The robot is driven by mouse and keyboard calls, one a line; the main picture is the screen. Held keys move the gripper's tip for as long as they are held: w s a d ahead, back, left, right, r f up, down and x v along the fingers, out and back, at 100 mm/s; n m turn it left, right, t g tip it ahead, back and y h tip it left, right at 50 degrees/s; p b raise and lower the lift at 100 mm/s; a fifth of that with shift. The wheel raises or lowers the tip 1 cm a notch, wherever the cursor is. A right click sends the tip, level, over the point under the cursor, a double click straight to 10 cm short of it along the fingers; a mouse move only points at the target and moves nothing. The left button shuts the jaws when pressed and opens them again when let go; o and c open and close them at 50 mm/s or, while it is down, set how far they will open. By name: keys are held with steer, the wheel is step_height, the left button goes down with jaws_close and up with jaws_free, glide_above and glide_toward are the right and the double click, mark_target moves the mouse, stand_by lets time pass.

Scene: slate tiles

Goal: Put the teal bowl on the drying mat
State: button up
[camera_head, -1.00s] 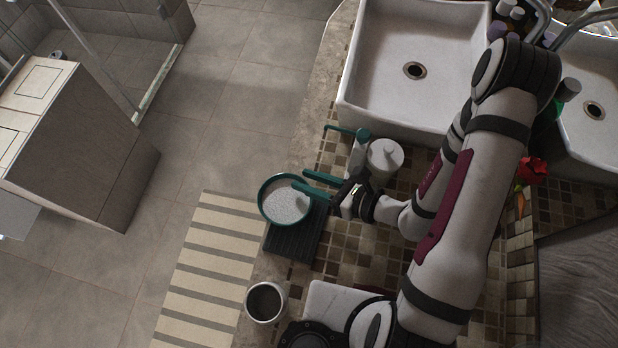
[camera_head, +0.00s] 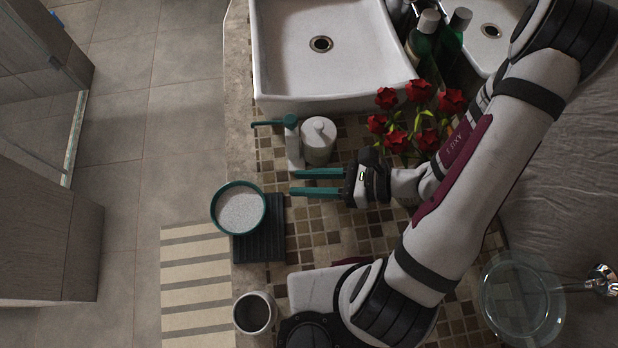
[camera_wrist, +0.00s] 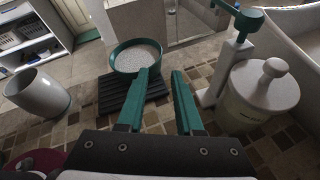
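The teal bowl (camera_head: 239,208), with a speckled pale inside, is at the far left corner of the dark ribbed drying mat (camera_head: 260,243). In the head view it covers that corner and reaches past the mat's left and far edges. In the wrist view the bowl (camera_wrist: 136,57) appears upright over the far part of the mat (camera_wrist: 113,96); its underside contact is hidden. My gripper (camera_head: 292,183), with teal fingers, is open and empty to the right of the bowl, apart from it. The fingers also show in the wrist view (camera_wrist: 160,73).
A soap dispenser (camera_head: 293,150) and a white lidded jar (camera_head: 319,140) stand close behind my gripper. A grey cup (camera_head: 254,313) stands in front of the mat. The sink (camera_head: 330,75) is behind, red flowers (camera_head: 420,92) to the right.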

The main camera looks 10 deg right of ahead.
steer(key=s+d+r+n+g+h, duration=0.1)
steer(key=s+r+n+g+h, duration=0.1)
steer(key=s+r+n+h, duration=0.2)
steer(key=s+d+r+n+g+h, duration=0.2)
steer(key=s+r+n+h, duration=0.3)
steer(key=n, duration=0.9)
step_height(320, 180, up, 5)
steer(key=shift+s+d+f+h, duration=0.15)
steer(key=shift+s+h, duration=0.1)
steer(key=shift+h, duration=0.85)
